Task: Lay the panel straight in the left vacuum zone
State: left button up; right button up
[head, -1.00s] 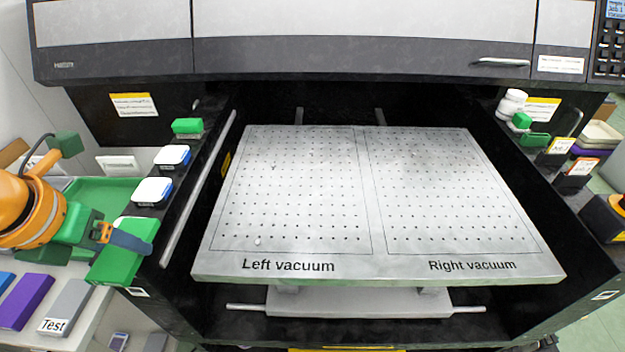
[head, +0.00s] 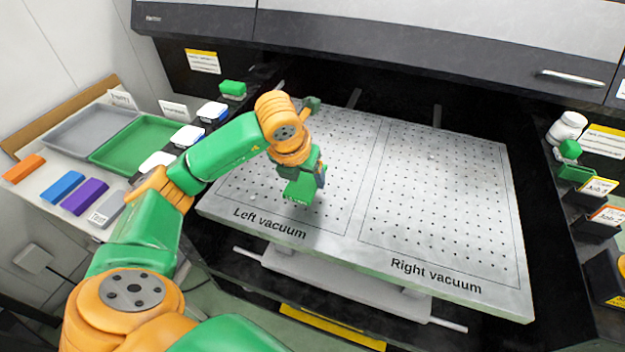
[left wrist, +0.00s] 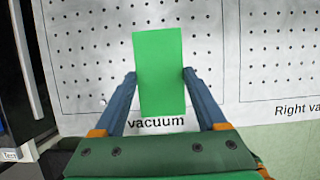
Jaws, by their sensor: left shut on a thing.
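The green panel (head: 298,192) is held by my left gripper (head: 318,176) over the lower middle of the left vacuum zone (head: 232,190). In the left wrist view the panel (left wrist: 159,65) is a plain green rectangle between the two blue fingers (left wrist: 160,76), which are shut on its sides. It looks close to lined up with the zone's lines, with a slight tilt. Its near end reaches the "vacuum" label (left wrist: 156,124). I cannot tell whether it touches the bed. My arm hides part of the zone in the head view. My right gripper is not in view.
The right vacuum zone (head: 440,205) is bare. At left are a green tray (head: 108,150), a grey tray (head: 75,132) and coloured blocks (head: 85,197). A white bottle (head: 567,127) and labelled boxes (head: 597,188) stand at right.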

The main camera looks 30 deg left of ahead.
aim_at(309, 189)
pick_arm(q)
jog(key=x, duration=0.1)
jog(key=p+x, duration=0.1)
jog(key=x, duration=0.1)
jog(key=d+x, duration=0.1)
jog(key=shift+s+a+f, duration=0.1)
jog(key=shift+s+f, duration=0.05)
jog(key=shift+f, duration=0.4)
jog(key=shift+f, duration=0.2)
jog(key=o, duration=1.3)
jog(key=shift+r, duration=0.1)
jog(key=shift+r, duration=0.1)
